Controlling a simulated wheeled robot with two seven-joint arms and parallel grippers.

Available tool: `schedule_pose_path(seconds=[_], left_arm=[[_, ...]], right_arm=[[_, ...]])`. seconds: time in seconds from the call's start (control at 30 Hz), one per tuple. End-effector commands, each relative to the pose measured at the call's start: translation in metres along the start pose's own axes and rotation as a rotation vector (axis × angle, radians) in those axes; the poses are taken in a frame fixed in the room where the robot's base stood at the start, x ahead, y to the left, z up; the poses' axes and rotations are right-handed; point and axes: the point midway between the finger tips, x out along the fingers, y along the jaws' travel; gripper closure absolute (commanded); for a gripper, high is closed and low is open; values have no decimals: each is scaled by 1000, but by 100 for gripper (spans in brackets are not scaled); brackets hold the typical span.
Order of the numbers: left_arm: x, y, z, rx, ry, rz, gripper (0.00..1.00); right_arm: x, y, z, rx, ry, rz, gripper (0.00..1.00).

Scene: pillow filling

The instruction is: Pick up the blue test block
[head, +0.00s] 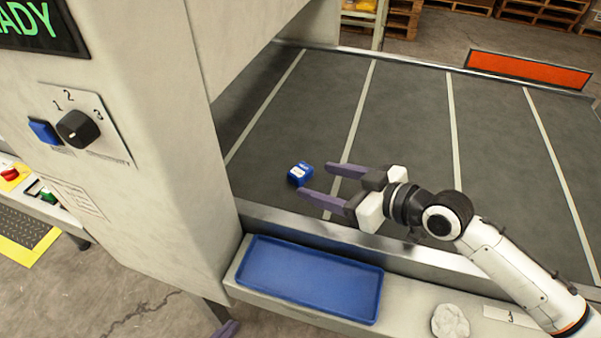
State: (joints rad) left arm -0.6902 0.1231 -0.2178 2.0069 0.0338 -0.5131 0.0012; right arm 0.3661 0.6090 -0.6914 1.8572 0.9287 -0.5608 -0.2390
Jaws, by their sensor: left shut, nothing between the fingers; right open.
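The blue test block (299,174) is a small blue cube with a white label on top. It rests on the dark grey belt near the white machine housing. My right gripper (315,180) reaches in from the right with its two purple fingers spread apart. The block is just left of the fingertips, close to the tip of the nearer finger. I cannot tell whether they touch.
The belt (410,130) has pale cross stripes and a metal front rail. An empty blue tray (310,280) and a whitish lump (450,321) sit on the front ledge. The machine housing (170,120), with its dial (78,129), stands left. The belt's right side is clear.

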Motion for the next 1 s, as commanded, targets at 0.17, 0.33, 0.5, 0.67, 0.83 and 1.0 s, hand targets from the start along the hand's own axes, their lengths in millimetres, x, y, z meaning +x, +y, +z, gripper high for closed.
schedule_pose_path(seconds=[0.17,0.33,0.5,0.67,0.83,1.0], left_arm=[[1,0,2,-1,-2,0,100],[2,0,4,-2,-2,0,100],[3,0,4,-2,-2,0,100],[3,-1,4,-1,-2,0,100],[3,-2,3,2,0,-1,100],[3,-3,1,5,2,-2,100]], right_arm=[[19,3,-3,0,1,0,39],[44,6,-5,0,0,-1,39],[54,6,-4,0,-1,0,39],[54,6,-4,-1,-1,0,39],[53,6,-4,-1,-1,0,64],[53,6,-4,-1,0,1,87]])
